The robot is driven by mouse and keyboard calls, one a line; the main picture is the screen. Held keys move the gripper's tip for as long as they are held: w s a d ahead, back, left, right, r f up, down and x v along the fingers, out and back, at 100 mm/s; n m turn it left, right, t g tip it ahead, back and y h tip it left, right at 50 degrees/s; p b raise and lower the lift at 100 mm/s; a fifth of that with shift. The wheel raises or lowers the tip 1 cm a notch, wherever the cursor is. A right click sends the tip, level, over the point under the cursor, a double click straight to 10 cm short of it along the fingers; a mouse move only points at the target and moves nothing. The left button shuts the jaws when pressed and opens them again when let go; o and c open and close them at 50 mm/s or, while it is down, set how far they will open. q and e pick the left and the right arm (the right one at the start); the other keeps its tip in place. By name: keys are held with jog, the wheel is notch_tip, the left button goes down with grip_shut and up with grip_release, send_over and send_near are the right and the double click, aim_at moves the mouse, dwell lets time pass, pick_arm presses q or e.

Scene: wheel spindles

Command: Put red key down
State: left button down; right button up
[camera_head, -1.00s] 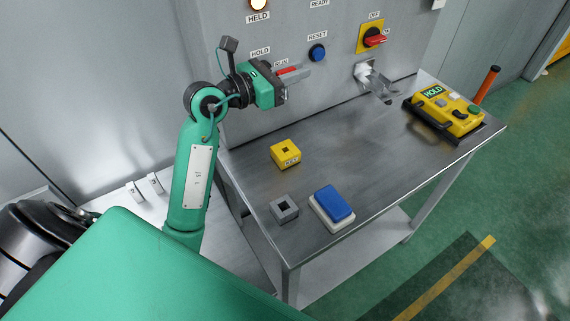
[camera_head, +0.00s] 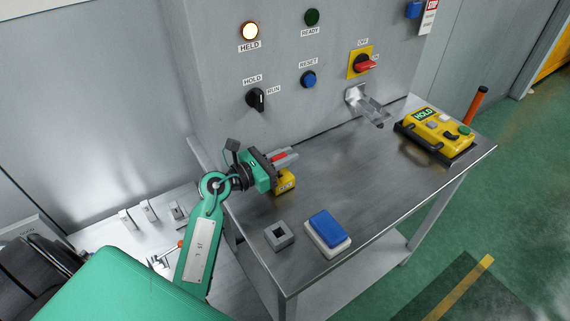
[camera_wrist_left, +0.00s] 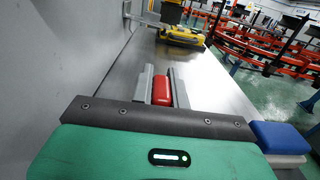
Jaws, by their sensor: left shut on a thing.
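My left gripper (camera_head: 284,160) is shut on the red key (camera_head: 281,157) and holds it just above the yellow block (camera_head: 286,184) on the steel table. In the left wrist view the red key (camera_wrist_left: 162,91) sits between the two grey fingers (camera_wrist_left: 160,85). The key's lower end is hidden, so I cannot tell whether it touches the yellow block. The yellow block is partly covered by the gripper. My right gripper is not in view.
A grey socket block (camera_head: 279,235) and a blue push pad (camera_head: 327,229) stand near the table's front. A yellow control box (camera_head: 437,132) marked HOLD is at the right. A metal bracket (camera_head: 366,104) sticks out from the panel. The middle of the table (camera_head: 350,175) is clear.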

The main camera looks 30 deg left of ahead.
pick_arm(q)
jog(key=shift+f, duration=1.4)
jog(key=shift+f, duration=0.25)
jog(key=c, duration=1.4)
grip_release()
jog(key=shift+r, duration=0.1)
jog(key=shift+o, duration=0.2)
